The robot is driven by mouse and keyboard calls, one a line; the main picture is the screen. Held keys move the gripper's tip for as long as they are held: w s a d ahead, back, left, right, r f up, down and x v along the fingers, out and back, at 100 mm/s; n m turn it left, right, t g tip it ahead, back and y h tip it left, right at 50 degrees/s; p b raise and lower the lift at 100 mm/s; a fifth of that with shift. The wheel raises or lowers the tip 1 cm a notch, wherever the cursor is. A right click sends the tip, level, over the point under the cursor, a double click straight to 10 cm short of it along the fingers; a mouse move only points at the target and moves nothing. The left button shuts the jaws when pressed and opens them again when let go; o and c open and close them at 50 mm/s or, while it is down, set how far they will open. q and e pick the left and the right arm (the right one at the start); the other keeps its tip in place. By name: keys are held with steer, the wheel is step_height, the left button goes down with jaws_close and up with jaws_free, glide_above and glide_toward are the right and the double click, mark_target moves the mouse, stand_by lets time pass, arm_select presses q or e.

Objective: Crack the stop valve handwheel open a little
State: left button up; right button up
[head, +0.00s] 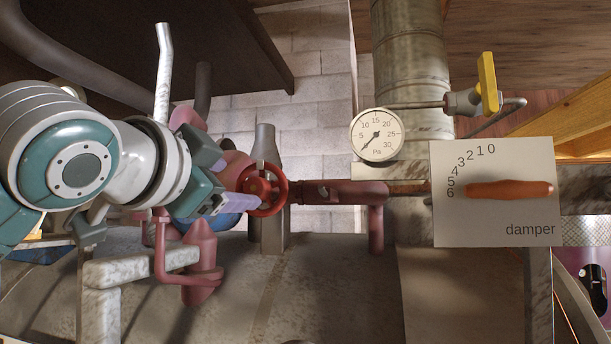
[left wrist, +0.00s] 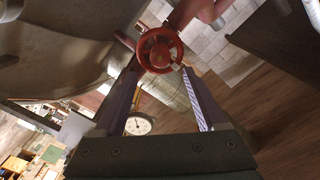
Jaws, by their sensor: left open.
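The stop valve handwheel (head: 280,190) is a red spoked wheel on a dull red pipe at the middle left of the head view. It also shows at the top middle of the left wrist view (left wrist: 160,50). My left gripper (head: 244,203) comes in from the left, its pale purple fingertips close to the wheel's rim. In the left wrist view its two fingers (left wrist: 160,70) stand apart, with the wheel at their far ends. I cannot tell whether the fingertips touch the rim. My right gripper is in neither view.
A round pressure gauge (head: 376,135), a yellow-handled valve (head: 487,85) and a white damper plate (head: 493,230) with an orange handle (head: 510,190) stand to the right. Red pipework (head: 340,193) adjoins the wheel. A grey pipe bracket (head: 140,266) lies below my arm.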

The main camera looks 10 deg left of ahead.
mark_target(255, 187)
arm_select(q)
steer(key=w+p, duration=0.2)
steer(key=w, duration=0.1)
steer(key=w+p, duration=0.1)
steer(key=w, duration=0.1)
steer(key=shift+w+d+r, duration=0.1)
steer(key=shift+w+r, duration=0.05)
steer(key=shift+r, duration=0.1)
steer(key=shift+w+f+p, duration=0.2)
steer(key=shift+w+p, duration=0.2)
steer(key=shift+w, duration=0.35)
steer(key=shift+c, duration=0.4)
jaws_close()
